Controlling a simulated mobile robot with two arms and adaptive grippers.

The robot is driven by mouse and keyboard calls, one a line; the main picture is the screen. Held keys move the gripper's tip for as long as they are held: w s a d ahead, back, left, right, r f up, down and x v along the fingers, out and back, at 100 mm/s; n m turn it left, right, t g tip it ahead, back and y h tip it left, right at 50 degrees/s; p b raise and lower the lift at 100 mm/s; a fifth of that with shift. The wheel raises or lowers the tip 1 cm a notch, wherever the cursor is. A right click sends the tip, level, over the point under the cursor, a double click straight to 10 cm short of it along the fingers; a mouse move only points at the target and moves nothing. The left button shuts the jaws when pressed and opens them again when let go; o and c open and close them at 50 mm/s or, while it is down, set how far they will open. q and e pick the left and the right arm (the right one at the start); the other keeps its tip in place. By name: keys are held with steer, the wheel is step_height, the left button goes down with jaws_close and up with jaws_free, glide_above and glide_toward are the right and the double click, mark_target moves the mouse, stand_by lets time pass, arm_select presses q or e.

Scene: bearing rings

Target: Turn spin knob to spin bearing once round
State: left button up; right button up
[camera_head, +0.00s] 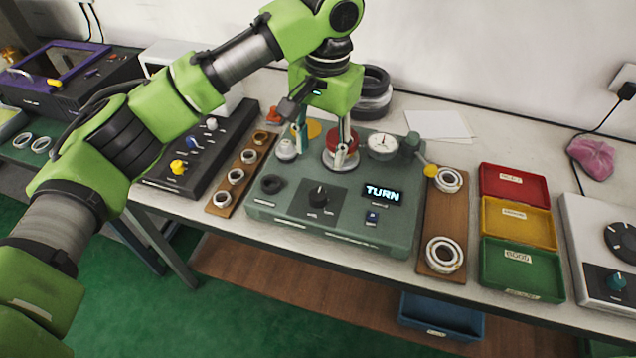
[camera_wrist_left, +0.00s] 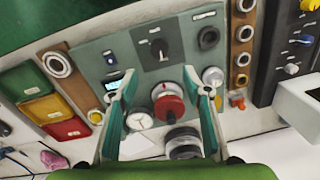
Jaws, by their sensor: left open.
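The green-grey test unit (camera_head: 280,218) stands on the bench, and its display (camera_head: 382,193) reads TURN. A red round knob-like part (camera_head: 342,144) sits on a pale metal base at the unit's back; it also shows in the wrist view (camera_wrist_left: 170,107). A black pointer knob (camera_head: 318,194) is on a dark front panel and shows in the wrist view (camera_wrist_left: 160,48). My left gripper (camera_head: 321,152) is open above the back of the unit. In the wrist view its fingers (camera_wrist_left: 157,80) are spread on either side of the red part, apparently empty. Whether they touch it I cannot tell.
A white dial gauge (camera_head: 383,146) with a yellow-ended arm is right of the red part. Wooden boards with bearing rings (camera_head: 443,254) flank the unit. Red, yellow and green trays (camera_head: 520,268) stand right. A dark control box (camera_head: 205,150) is left.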

arm_select(q)
glide_toward(317, 194)
steer(key=f, duration=0.4)
steer(key=f+p, duration=0.1)
steer(key=f, duration=0.4)
steer(key=shift+w+a, duration=0.1)
steer(key=shift+a, duration=0.1)
arm_select(e)
steer(key=shift+s+a+r, duration=0.2)
steer(key=shift+s+r, duration=0.3)
steer(key=shift+r, duration=0.15)
arm_select(q)
steer(key=c, duration=1.1)
